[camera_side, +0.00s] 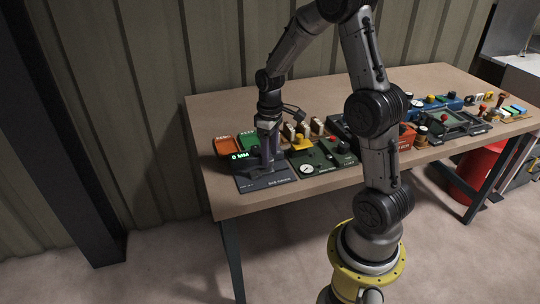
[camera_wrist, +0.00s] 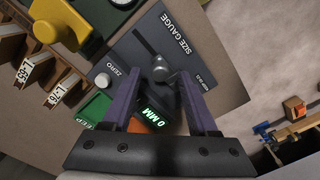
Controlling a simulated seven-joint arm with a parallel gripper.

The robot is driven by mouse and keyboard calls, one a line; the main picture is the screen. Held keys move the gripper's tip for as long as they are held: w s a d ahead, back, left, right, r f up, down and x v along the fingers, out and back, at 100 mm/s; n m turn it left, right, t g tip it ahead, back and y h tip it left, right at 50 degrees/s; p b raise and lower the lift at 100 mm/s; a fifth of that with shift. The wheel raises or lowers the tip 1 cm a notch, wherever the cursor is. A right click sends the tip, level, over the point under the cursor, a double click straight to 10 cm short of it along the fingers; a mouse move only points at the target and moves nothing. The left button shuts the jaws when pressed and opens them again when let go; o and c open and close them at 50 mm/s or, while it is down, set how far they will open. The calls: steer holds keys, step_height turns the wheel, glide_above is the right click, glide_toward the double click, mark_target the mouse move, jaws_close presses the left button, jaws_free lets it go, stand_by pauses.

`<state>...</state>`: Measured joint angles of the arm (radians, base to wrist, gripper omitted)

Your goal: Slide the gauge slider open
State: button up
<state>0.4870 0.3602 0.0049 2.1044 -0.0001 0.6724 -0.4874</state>
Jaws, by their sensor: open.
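The size gauge (camera_side: 262,184) is a dark grey panel at the front left corner of the table. Its panel (camera_wrist: 203,62) also shows in the wrist view, with a green display (camera_wrist: 160,116) reading 0 MM. A dark grey slider knob (camera_wrist: 161,68) stands on the gauge. My gripper (camera_wrist: 160,80) is open, its two purple fingers pointing down at the gauge with the knob between or just past their tips. Contact cannot be told. In the side view my gripper (camera_side: 268,152) stands over the gauge and hides the knob.
A pale ZERO button (camera_wrist: 102,79) sits beside the slider. A green tray (camera_side: 248,140) and an orange tray (camera_side: 223,146) lie behind the gauge. A dark green panel (camera_side: 310,162) with a dial stands to its right, near a yellow part (camera_side: 300,144). Labelled blocks (camera_wrist: 57,94) stand close by.

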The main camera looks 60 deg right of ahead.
steer(key=shift+f, duration=0.65)
jaws_close()
stand_by(1.0)
